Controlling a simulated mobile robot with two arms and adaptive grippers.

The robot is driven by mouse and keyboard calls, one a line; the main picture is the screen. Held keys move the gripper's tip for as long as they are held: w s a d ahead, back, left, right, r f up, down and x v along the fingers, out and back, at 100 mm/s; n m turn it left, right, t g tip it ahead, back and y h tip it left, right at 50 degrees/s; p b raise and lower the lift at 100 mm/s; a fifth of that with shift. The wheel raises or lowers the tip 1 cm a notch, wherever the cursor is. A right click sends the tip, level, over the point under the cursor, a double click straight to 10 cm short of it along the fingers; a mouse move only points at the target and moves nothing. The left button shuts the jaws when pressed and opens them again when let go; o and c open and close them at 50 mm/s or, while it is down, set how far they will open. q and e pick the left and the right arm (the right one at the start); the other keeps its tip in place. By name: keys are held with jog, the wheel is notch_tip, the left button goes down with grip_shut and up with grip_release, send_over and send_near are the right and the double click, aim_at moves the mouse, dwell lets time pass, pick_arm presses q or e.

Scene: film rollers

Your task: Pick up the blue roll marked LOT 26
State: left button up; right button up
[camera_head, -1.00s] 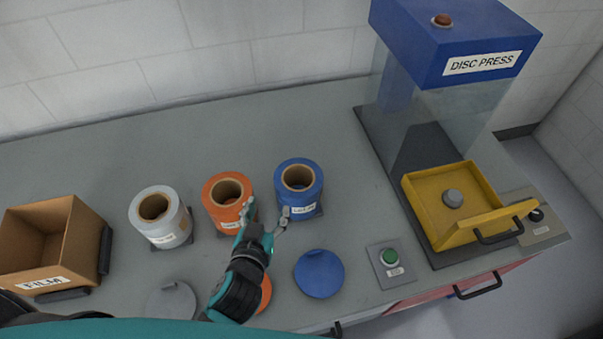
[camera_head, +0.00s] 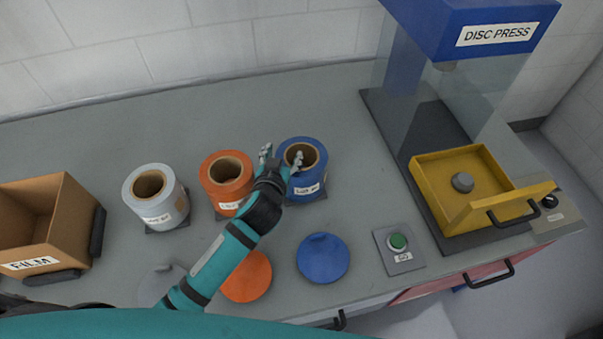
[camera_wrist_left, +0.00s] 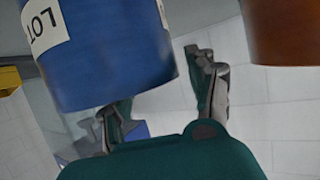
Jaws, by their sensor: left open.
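The blue roll (camera_head: 312,173) stands upright on a small dark base, with a brown core and a white label whose print is too small to read in the head view. In the left wrist view the blue roll (camera_wrist_left: 110,55) is large, and its label reads "LOT", the number cut off. My left gripper (camera_head: 281,157) is open at the left side of the blue roll, beside the orange roll. One finger overlaps the blue roll's top in the head view; the other lies toward the gap between the rolls. I cannot tell whether they touch. My right gripper is out of view.
The orange roll (camera_head: 226,178) and the white roll (camera_head: 152,205) stand to the left. A cardboard FILM box (camera_head: 70,215) is at far left. Blue (camera_head: 323,258) and orange (camera_head: 247,277) discs lie in front. The DISC PRESS (camera_head: 470,30) with a yellow tray (camera_head: 440,170) stands right.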

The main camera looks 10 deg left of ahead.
pick_arm(q)
jog(key=shift+x, duration=0.85)
jog(key=shift+s, duration=0.2)
jog(key=shift+c, duration=0.7)
grip_shut()
jog(key=shift+w+r, duration=0.15)
jog(key=shift+r, duration=0.1)
